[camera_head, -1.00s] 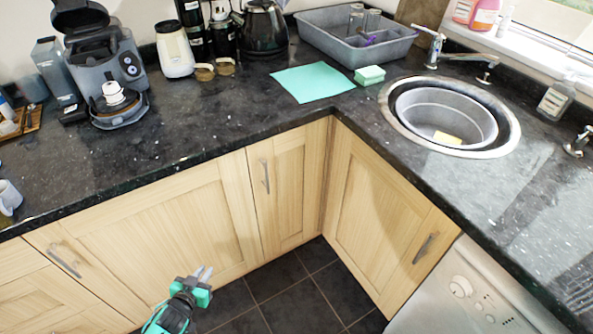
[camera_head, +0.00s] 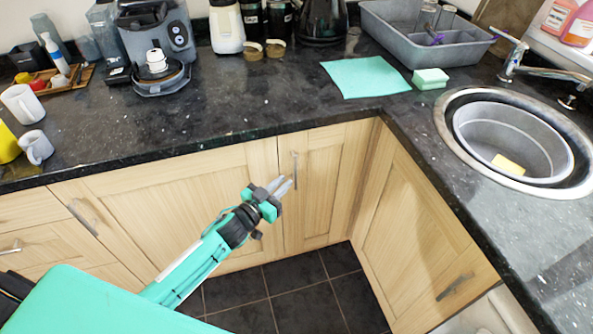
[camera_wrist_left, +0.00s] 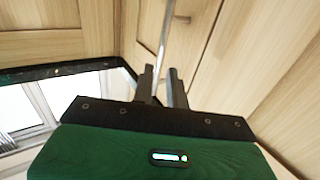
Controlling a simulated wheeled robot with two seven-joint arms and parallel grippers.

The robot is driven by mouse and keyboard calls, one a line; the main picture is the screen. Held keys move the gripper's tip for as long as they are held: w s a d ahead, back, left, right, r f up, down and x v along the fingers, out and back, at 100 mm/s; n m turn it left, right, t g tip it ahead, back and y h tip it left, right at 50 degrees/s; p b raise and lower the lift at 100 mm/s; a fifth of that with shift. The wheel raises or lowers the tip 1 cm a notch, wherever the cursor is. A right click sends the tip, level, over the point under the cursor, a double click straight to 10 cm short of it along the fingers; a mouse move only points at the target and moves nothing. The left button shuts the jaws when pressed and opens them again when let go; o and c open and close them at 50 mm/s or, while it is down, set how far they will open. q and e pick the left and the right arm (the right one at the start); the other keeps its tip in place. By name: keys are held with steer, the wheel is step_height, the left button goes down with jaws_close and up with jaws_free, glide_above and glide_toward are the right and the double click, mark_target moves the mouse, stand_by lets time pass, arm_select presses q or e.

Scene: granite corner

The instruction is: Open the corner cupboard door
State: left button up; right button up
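The narrow wooden corner door (camera_head: 322,200) is closed, left of the inner corner, with a vertical metal bar handle (camera_head: 294,168) near its upper left. My left gripper (camera_head: 286,186) is in front of this door, its fingertips close to the lower end of the handle. In the left wrist view the two fingers (camera_wrist_left: 163,88) are apart. The handle (camera_wrist_left: 165,38) shows there as a bar running down toward the gap between them; I cannot tell whether the fingers touch it. My right gripper is not in view.
The dark granite worktop (camera_head: 230,105) overhangs the doors. A wide door (camera_head: 185,215) adjoins on the left. The sink-side door (camera_head: 415,235) with its own handle (camera_head: 455,286) stands on the right. The tiled floor (camera_head: 300,285) below is clear.

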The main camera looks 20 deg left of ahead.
mark_target(295, 173)
arm_select(q)
steer(key=x, duration=0.6)
steer(key=shift+w+d, duration=0.1)
steer(key=shift+w, duration=0.2)
jaws_close()
steer(key=shift+s, duration=0.1)
